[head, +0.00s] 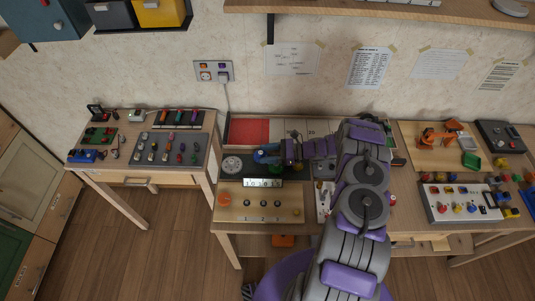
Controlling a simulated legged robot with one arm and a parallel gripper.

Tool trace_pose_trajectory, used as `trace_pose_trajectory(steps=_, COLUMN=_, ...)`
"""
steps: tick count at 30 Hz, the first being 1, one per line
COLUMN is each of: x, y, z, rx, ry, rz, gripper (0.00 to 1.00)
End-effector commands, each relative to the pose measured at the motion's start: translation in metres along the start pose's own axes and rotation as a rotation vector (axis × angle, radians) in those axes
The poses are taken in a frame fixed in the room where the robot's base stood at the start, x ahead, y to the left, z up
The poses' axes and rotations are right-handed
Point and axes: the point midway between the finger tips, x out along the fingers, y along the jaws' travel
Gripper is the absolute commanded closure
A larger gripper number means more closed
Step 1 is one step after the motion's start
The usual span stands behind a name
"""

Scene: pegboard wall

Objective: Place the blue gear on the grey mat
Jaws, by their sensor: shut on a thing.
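The blue gear (261,157) is at the end of my gripper (270,153), over the back left of the middle table. My gripper comes in from the right and is shut on the gear, hiding part of it. Below and around it lies a dark grey surface (246,172) that looks like a mat. I cannot tell whether the gear touches it. A pale grey gear-like disc (232,164) lies on its left part, and something green (276,171) shows under my gripper.
A wooden peg board (260,210) with an orange gear (224,199) lies at the front, behind it a number strip (264,183). A left table (182,115) holds another grey pad (172,137) with small items. The right table is crowded.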

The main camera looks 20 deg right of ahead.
Motion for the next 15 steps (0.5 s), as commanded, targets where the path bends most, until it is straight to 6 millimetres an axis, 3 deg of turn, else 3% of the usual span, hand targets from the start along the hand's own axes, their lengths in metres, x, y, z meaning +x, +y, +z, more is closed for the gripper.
trace_pose_trajectory(steps=15, x=0.0016, y=-0.0008, z=-0.0074, rx=-0.003, ry=0.002, rz=0.001, gripper=0.79)
